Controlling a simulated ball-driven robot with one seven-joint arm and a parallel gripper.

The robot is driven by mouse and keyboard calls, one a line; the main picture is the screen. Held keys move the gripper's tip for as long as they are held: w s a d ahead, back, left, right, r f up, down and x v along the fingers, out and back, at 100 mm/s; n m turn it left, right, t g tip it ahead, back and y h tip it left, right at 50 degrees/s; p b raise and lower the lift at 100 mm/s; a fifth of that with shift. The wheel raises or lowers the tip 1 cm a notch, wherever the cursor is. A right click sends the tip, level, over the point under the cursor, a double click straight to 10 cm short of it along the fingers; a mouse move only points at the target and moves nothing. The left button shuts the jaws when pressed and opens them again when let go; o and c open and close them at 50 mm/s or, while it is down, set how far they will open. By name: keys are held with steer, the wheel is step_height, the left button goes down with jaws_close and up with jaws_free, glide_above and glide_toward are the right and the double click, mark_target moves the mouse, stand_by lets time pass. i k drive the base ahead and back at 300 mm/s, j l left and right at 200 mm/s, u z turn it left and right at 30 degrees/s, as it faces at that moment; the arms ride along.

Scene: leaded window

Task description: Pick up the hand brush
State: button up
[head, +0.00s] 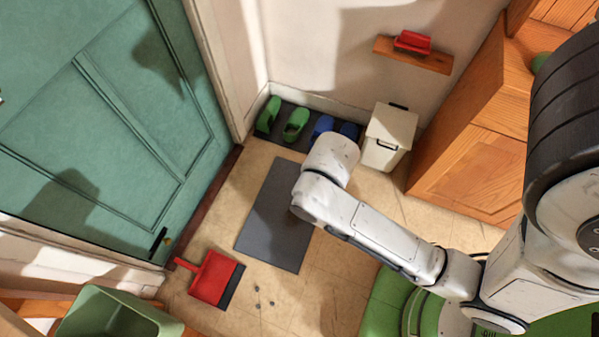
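A small red object that looks like the hand brush (412,42) lies on a wooden wall shelf (440,63) at the top right of the head view. Its bristles cannot be made out clearly. My arm reaches from the right over the floor, with its wrist near the middle of the picture, below and left of the shelf. My gripper is not visible; the wrist hides it or it points away. The wrist is well apart from the brush.
A red dustpan (213,277) lies on the floor near the teal door (110,110), with several grey bits beside it. A dark mat (275,225), green slippers (296,124), blue slippers, a white bin (388,135), a wooden cabinet (470,170) and a green tub (110,313) stand around.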

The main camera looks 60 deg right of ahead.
mark_target(419, 43)
steer(key=k+z, duration=0.15)
steer(key=k, duration=0.45)
steer(key=k+l+z, duration=0.1)
steer(key=k, duration=0.45)
steer(key=k+l+z, duration=0.15)
steer(key=k, duration=0.45)
steer(key=i+z, duration=0.1)
steer(key=i, duration=0.4)
steer(key=i+j, duration=0.15)
steer(key=i, duration=0.4)
steer(key=i+z, duration=0.15)
steer(key=i, duration=0.35)
steer(key=i+j, duration=0.2)
steer(key=i, duration=0.3)
steer(key=i+z, duration=0.1)
steer(key=z, duration=1.05)
steer(key=i, duration=0.5)
